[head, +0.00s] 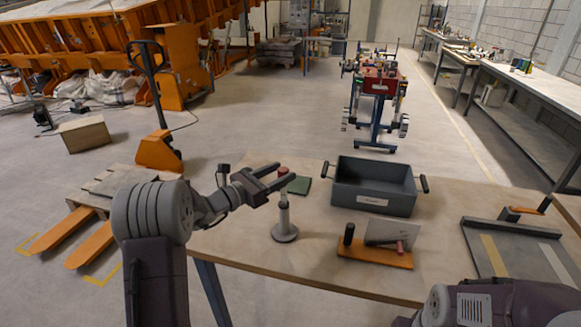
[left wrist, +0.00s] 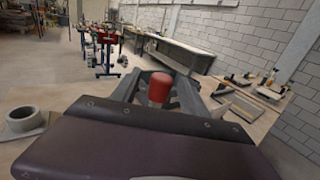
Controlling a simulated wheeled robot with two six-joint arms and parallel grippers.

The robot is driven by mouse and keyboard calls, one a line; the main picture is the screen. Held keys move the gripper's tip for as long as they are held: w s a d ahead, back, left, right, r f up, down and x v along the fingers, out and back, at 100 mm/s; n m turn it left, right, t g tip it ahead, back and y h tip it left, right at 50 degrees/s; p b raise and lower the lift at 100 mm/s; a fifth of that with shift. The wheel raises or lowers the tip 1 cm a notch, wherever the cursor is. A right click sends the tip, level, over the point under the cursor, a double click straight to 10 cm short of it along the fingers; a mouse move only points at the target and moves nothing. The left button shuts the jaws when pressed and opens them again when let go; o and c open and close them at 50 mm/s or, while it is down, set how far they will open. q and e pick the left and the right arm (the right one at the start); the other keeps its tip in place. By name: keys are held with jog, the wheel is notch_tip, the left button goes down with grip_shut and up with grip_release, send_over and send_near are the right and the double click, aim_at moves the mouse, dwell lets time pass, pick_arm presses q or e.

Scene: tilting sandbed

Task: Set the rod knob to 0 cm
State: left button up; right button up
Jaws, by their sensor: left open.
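The rod knob (head: 283,171) is a small red cap on top of a pale upright rod (head: 284,217) with a round grey base (head: 285,233) on the table. My left gripper (head: 285,176) is open, with its two fingers reaching to either side of the rod top at about knob height. In the left wrist view the red knob (left wrist: 159,86) shows between the two dark fingers, beyond the gripper body. I cannot tell whether either finger touches it. No scale marks are readable. My right arm shows at the lower right, but its gripper is out of view.
On the table (head: 315,255), a grey bin (head: 375,187) with side handles stands right of the rod. An orange-based stand (head: 375,252) with a card is at the front. A dark board (head: 510,255) lies far right.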

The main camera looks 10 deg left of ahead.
pick_arm(q)
jog(key=x, duration=0.4)
jog(key=shift+w+d, duration=0.15)
jog(key=shift+d, duration=0.05)
grip_shut()
dwell(1.2)
